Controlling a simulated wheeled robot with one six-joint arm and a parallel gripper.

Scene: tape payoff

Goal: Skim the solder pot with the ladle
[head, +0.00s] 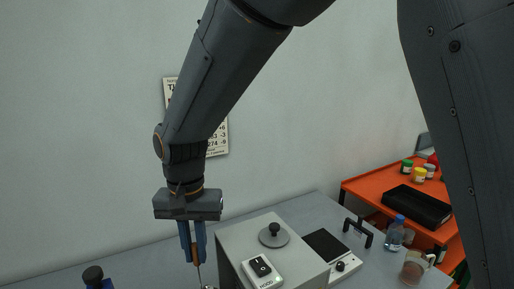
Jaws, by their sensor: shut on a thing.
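My gripper (193,258) points straight down at the lower left of the head view. Its two blue fingers are shut on the brown handle of the ladle (196,254). A thin metal rod runs down from the handle, close to the left side of a grey box. A small bright piece shows at the bottom edge of the view, but I cannot tell whether it is the ladle's bowl. I cannot make out the solder pot; the area under the ladle is cut off by the frame.
The grey box (232,240) stands right of the gripper, with a switch unit (262,269) and a round knobbed lid (274,235) on top. Right of it are a black-topped plate (326,245), a bottle (395,234) and a jug (413,267). An orange shelf (372,188) stands behind.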

